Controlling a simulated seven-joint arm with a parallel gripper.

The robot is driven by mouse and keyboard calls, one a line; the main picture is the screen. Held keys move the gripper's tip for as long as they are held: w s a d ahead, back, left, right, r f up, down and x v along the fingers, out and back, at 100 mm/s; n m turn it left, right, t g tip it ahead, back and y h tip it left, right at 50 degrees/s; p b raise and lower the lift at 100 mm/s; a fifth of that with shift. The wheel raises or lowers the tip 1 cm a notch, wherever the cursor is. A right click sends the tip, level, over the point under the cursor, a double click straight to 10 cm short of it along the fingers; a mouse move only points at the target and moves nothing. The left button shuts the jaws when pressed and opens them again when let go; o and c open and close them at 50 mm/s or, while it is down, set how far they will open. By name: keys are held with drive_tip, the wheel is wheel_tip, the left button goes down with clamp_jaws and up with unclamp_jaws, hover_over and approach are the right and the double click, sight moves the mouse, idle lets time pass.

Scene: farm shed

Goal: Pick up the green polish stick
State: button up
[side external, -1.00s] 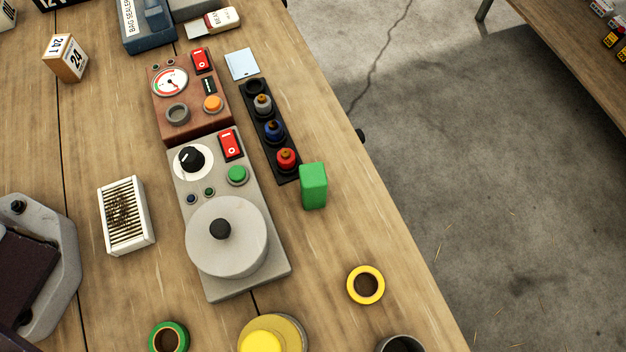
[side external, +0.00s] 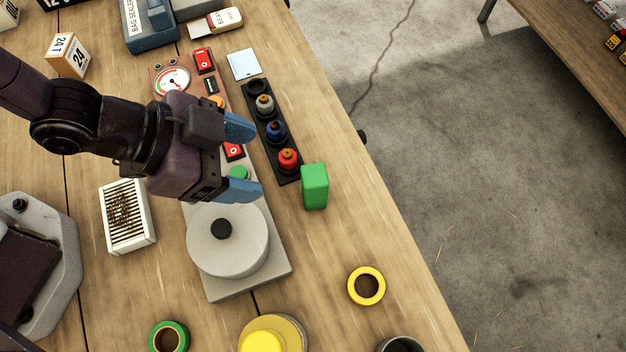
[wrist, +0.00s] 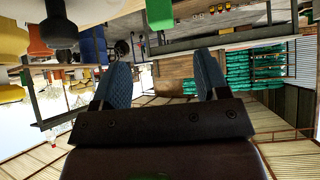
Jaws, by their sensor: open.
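The green polish stick (side external: 314,187) is a bright green block standing on the wooden bench, just right of the black strip of bottles. My gripper (side external: 248,160) is open and empty to the left of the stick, above the grey machine, with its blue fingertips pointing right toward the stick. In the wrist view, the green stick (wrist: 158,14) shows at the top edge, partly cut off. It lies between the directions of the two blue fingers (wrist: 163,80), with a visible gap to them.
A black strip (side external: 252,98) holds small grey, blue and red bottles beside the stick. A grey machine with a round plate (side external: 205,255) lies below my gripper. A yellow tape roll (side external: 381,284) is nearer the front. Bare bench lies right of the stick, up to its edge.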

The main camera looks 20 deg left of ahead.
sight(307, 176)
drive_tip(key=x, duration=1.2)
drive_tip(key=shift+w, duration=0.1)
drive_tip(key=c, duration=1.1)
